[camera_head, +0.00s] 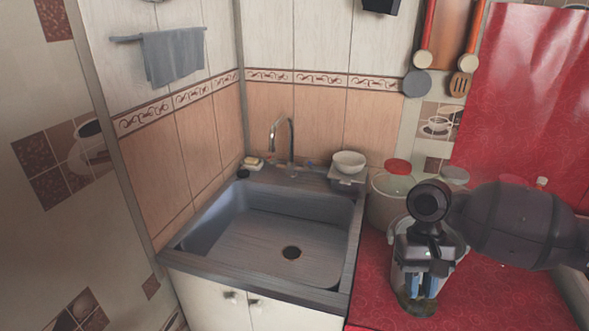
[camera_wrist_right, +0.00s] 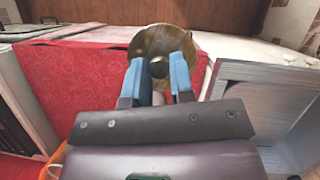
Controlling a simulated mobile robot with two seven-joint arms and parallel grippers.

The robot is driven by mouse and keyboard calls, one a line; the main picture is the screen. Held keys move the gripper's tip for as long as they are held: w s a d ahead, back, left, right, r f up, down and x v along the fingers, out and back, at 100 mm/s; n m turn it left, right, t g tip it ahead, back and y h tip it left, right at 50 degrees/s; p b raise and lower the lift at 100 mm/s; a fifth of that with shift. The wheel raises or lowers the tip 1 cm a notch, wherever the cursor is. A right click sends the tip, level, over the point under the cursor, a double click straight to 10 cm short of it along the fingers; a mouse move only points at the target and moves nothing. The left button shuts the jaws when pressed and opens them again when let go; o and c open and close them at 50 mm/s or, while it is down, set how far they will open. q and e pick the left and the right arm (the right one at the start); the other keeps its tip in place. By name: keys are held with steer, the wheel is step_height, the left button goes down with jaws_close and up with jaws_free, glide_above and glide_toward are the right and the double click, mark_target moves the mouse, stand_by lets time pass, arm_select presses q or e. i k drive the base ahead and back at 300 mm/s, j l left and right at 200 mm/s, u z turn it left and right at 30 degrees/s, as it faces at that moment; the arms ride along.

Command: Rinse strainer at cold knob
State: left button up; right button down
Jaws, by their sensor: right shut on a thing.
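My right gripper (camera_head: 428,288) is over the red counter, to the right of the sink, pointing down. Its blue fingers (camera_wrist_right: 160,80) are shut on the dark knob of a round, brownish, lid-like disc (camera_wrist_right: 148,44). The disc's edge also shows below the fingers in the head view (camera_head: 415,307). I cannot make out a strainer for certain. The grey sink (camera_head: 260,235) is empty, with a dark drain. A metal faucet (camera_head: 290,140) stands at its back edge; its knobs are too small to tell hot from cold. My left gripper is out of view.
A white bowl (camera_head: 349,161) sits at the sink's back right corner. Soap (camera_head: 252,162) lies at the back left. Utensils hang on the wall. The red counter (camera_head: 480,305) has free room at the front.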

mark_target(308, 164)
steer(key=u, duration=0.8)
steer(key=i+l+u, duration=0.2)
steer(key=i+u, duration=0.2)
steer(key=i, duration=0.2)
